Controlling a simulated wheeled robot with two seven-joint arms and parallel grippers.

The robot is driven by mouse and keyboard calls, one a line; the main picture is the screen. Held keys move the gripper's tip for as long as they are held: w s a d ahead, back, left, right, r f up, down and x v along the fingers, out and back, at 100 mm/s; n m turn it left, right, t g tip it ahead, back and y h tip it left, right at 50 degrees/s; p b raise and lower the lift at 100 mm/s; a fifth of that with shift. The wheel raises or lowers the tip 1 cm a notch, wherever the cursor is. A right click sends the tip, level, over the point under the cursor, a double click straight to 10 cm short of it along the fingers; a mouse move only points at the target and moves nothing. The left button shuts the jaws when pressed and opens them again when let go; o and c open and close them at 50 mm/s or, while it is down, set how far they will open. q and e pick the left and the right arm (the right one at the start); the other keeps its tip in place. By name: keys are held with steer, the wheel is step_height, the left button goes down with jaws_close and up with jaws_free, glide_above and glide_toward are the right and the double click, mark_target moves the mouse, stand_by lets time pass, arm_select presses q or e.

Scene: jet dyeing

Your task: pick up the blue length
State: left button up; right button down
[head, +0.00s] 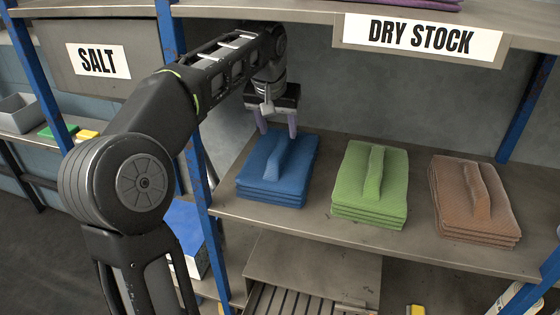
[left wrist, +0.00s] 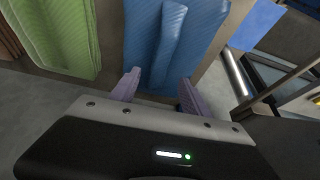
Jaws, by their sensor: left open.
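The blue length (head: 268,178) is a folded stack with a raised ridge along its top, lying on the shelf (head: 320,225) under the dry stock sign, leftmost of three stacks. My left gripper (head: 278,128) is open and empty above the back end of the blue length. In the left wrist view, the fingertips (left wrist: 157,82) stand apart near the end of the blue length (left wrist: 195,45), with its ridge lying roughly between them. I cannot tell whether they touch it. My right gripper is not in view.
A green stack (head: 370,185) and a brown stack (head: 473,200) lie to the right of the blue one. Blue uprights (head: 200,205) bound the shelf. The dry stock sign (head: 420,37) hangs from the upper shelf edge. A salt sign (head: 98,61) is at left.

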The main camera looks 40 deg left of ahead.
mark_target(281, 145)
arm_select(q)
steer(key=shift+w+a+f, duration=0.1)
steer(key=shift+w+f, duration=0.15)
steer(key=shift+f, duration=0.3)
steer(key=p+x, duration=0.1)
steer(key=x, duration=0.5)
steer(key=shift+f, duration=0.15)
steer(key=shift+c, duration=0.3)
jaws_close()
stand_by(0.3)
stand_by(0.9)
